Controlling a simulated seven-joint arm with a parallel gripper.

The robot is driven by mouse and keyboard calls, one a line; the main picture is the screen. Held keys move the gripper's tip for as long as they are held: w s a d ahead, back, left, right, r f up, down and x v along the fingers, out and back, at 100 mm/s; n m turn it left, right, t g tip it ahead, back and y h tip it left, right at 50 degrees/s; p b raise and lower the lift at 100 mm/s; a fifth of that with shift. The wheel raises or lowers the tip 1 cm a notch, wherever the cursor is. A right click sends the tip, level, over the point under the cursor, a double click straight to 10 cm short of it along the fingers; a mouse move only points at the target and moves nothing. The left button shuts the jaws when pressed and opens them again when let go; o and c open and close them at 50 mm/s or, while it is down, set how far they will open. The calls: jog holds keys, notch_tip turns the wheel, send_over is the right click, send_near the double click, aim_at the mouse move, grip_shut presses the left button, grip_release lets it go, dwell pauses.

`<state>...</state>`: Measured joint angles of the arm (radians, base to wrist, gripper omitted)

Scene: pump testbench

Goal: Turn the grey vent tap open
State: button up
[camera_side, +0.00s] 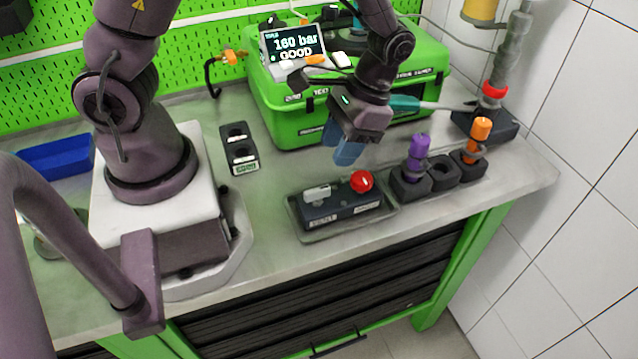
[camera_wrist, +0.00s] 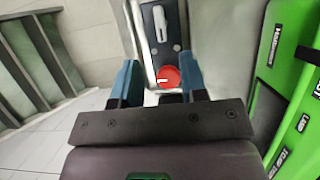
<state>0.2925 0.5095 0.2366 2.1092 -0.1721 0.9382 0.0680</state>
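The grey vent tap (camera_side: 317,192) is a pale lever on the left of a dark block (camera_side: 345,211), above a label that seems to read VENT. In the wrist view the tap (camera_wrist: 160,23) lies lengthwise beyond the fingertips. A round red knob (camera_side: 361,182) is on the right of the same block; it shows between the fingers in the wrist view (camera_wrist: 168,77). My gripper (camera_side: 347,150) hangs above and just behind the block, nearer the red knob than the tap. Its two blue fingers (camera_wrist: 157,82) are apart with nothing held. The fingers touch neither control, as far as I can see.
The block sits in a shallow tray (camera_side: 294,218) near the bench's front edge. Right of it, dark holders (camera_side: 410,184) carry a purple-topped part (camera_side: 418,146) and an orange-topped part (camera_side: 481,131). A green case (camera_side: 280,115) stands behind, with a display (camera_side: 293,45) reading 160 bar GOOD.

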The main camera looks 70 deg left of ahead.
aim_at(317, 189)
jog(key=x, duration=0.9)
jog(key=shift+f, duration=0.1)
grip_shut()
